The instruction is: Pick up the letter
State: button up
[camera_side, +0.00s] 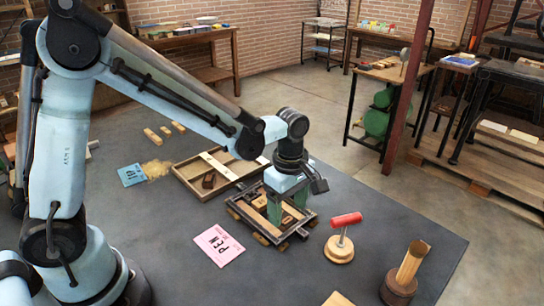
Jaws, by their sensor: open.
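My gripper (287,205) points down over a dark-edged wooden frame (246,222) on the grey table. Its two greenish fingers are apart. Small wooden letter blocks lie in the frame; one letter block (260,201) shows just left of the fingers, and another (288,221) shows low between them. The fingers hide part of the frame, and I cannot tell whether they touch a block. A dark brown block (209,181) lies in a shallow wooden tray (190,187) behind the frame.
A pink card (219,245) reading "PEN" lies front left of the frame. A red-handled tool on a round wooden base (340,249) stands to the right, near a wooden cup (399,286). A blue card (131,175) and loose wooden pieces (153,136) lie at the back left.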

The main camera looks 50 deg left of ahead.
aim_at(287, 220)
jog(key=shift+f, duration=1.55)
grip_shut()
